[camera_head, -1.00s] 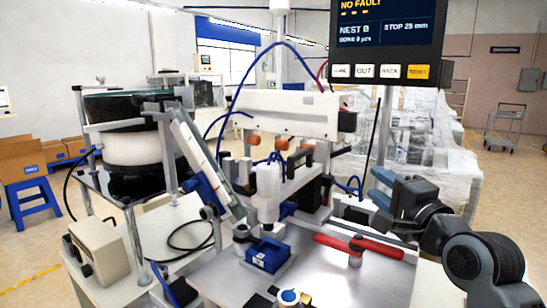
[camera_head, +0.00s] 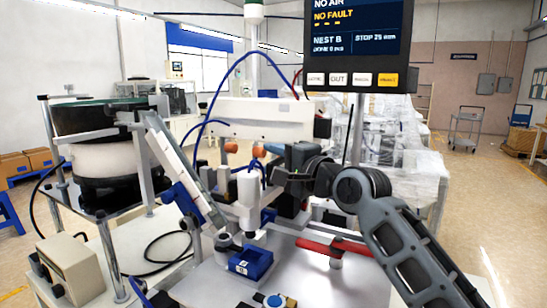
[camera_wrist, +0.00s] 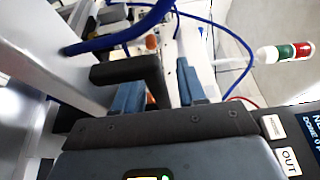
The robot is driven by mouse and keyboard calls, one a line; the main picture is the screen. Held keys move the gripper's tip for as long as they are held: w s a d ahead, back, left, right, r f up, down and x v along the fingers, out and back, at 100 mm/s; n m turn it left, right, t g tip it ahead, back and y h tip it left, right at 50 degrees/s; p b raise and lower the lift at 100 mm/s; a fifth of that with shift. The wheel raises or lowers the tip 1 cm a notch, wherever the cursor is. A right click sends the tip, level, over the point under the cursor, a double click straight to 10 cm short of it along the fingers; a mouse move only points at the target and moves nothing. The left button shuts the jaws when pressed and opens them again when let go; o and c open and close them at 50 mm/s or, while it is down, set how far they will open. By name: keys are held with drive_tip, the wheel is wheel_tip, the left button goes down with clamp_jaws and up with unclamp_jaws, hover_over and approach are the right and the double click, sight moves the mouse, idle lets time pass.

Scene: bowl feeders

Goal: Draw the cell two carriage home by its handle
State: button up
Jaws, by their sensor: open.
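My gripper (camera_head: 290,165) is at the cell's middle, in front of the white beam (camera_head: 258,120). In the wrist view my gripper (camera_wrist: 160,80) shows two blue-grey fingers standing apart. A black, angular handle (camera_wrist: 122,70) shows there. Its bar lies by the left finger, and one leg runs down into the gap between the fingers. I cannot tell whether a finger touches it. In the head view my gripper and wrist cover the handle and most of the carriage behind.
The panel screen (camera_head: 355,35) reads NO AIR, NO FAULT, NEST B, STOP 25 mm. A blue block (camera_head: 250,263) and a red lever (camera_head: 320,250) are on the metal plate below. A sloping track (camera_head: 180,165) and bowl feeder (camera_head: 105,160) stand left. A blue hose (camera_wrist: 120,35) crosses close to my fingers.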

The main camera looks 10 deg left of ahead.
drive_tip(key=shift+w+a, duration=0.1)
drive_tip(key=shift+w, duration=0.05)
clamp_jaws()
idle(0.4)
